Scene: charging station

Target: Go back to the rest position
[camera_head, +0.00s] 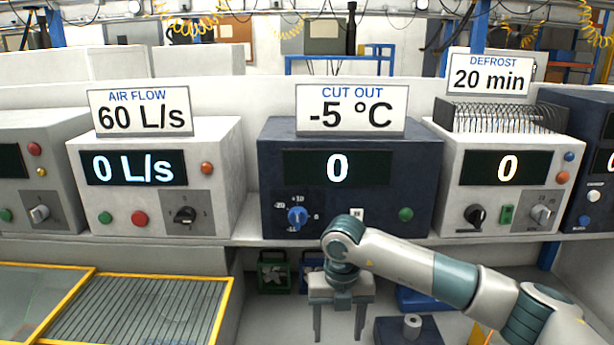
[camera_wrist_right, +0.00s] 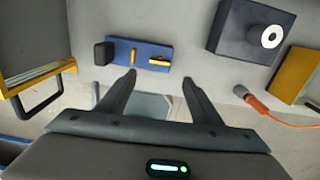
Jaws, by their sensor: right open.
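My right gripper (camera_head: 339,322) hangs in front of the shelf, below the dark CUT OUT unit, with its fingers pointing down. The right wrist view shows the same gripper (camera_wrist_right: 158,82) with its two fingers apart and nothing between them. My right arm comes in from the lower right of the head view. My left gripper does not show in either view.
The CUT OUT unit (camera_head: 428,170) reads 0, the AIR FLOW unit (camera_head: 225,150) reads 0 L/s, and the DEFROST unit (camera_head: 447,190) reads 0. A dark block with a white ring (camera_wrist_right: 232,38) and a blue plate (camera_wrist_right: 140,47) lie below the gripper.

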